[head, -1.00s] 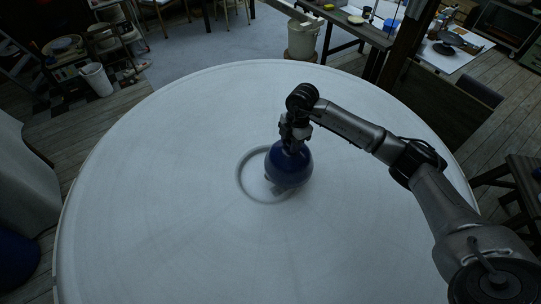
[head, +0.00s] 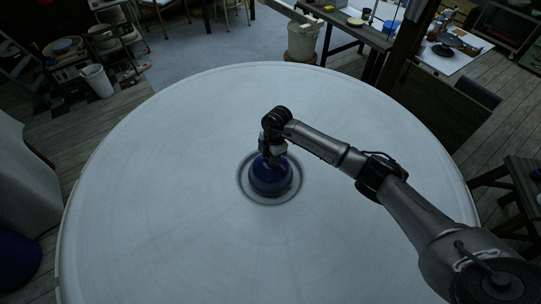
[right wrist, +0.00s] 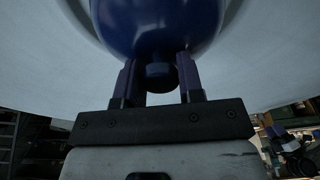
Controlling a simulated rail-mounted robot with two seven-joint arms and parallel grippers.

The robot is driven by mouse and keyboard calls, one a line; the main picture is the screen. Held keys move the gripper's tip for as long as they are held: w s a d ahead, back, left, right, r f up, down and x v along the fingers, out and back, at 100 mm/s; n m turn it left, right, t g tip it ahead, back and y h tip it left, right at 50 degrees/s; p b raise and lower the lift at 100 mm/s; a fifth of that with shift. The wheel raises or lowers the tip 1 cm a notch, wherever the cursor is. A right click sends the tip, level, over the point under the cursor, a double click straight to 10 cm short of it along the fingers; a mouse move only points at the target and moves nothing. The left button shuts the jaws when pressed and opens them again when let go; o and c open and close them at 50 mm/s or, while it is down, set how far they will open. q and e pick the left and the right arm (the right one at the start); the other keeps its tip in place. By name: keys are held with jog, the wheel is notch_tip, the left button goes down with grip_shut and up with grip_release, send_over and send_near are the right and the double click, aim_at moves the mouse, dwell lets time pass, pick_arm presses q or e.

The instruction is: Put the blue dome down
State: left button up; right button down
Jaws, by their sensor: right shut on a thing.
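The blue dome (head: 270,181) is inside the grey ring marking (head: 298,187) on the large round white table (head: 180,190). My right gripper (head: 271,160) is above it, shut on its top knob. In the right wrist view the glossy dome (right wrist: 158,25) fills the top middle, and the two fingers of the gripper (right wrist: 160,78) stand on either side of the dark knob. Whether the dome's rim touches the table is hard to tell. My left gripper is not in view.
The table top around the ring is bare and wide. Beyond its edge stand a white bucket (head: 97,80), a large pale bin (head: 303,42) and a workbench with pots (head: 375,25), all off the table.

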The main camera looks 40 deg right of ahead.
jog(key=shift+f, duration=0.2)
jog(key=c, duration=0.7)
grip_release()
jog(key=shift+c, duration=0.2)
